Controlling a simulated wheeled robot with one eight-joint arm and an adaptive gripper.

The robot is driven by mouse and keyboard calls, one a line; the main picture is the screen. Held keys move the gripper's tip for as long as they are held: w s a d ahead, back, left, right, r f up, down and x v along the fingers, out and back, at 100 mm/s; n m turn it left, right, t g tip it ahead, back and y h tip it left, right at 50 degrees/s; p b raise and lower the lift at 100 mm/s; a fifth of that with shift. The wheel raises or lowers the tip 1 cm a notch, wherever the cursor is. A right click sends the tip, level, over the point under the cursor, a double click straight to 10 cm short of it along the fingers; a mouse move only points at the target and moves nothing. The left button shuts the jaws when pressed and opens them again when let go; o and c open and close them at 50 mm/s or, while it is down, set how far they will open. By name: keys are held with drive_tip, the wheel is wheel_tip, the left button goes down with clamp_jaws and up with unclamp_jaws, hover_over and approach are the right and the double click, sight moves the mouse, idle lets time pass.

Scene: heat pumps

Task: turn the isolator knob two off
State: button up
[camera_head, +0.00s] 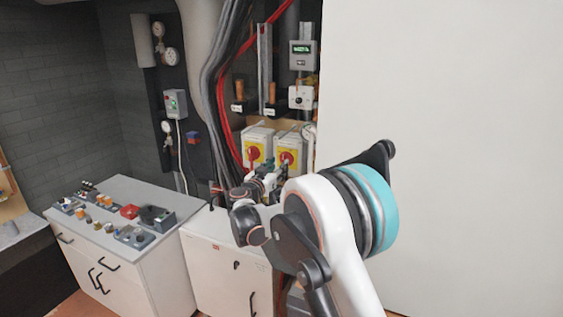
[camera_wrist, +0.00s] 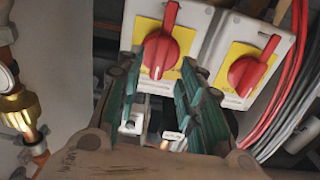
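Two isolator switches with yellow plates and red knobs sit side by side on the wall. In the head view they are the left knob (camera_head: 254,153) and the right knob (camera_head: 287,158). The wrist view appears turned over, so its left knob (camera_wrist: 160,52) seems to be the head view's right one. That knob's grip bar is nearly upright in the picture; the other knob (camera_wrist: 247,75) has its bar slanted. My gripper (camera_wrist: 161,74) is open, its green-padded fingers on either side of the wrist view's left knob. Contact cannot be told. No readable label shows which is number two.
Red and grey cables (camera_wrist: 290,95) run beside the isolators. A brass fitting (camera_wrist: 18,112) shows on the opposite side. White cabinets (camera_head: 228,262) stand below, one with loose parts on top. A large white panel (camera_head: 450,140) closes off the right.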

drive_tip(key=shift+p+x, duration=0.3)
drive_tip(key=shift+x, duration=1.55)
clamp_jaws()
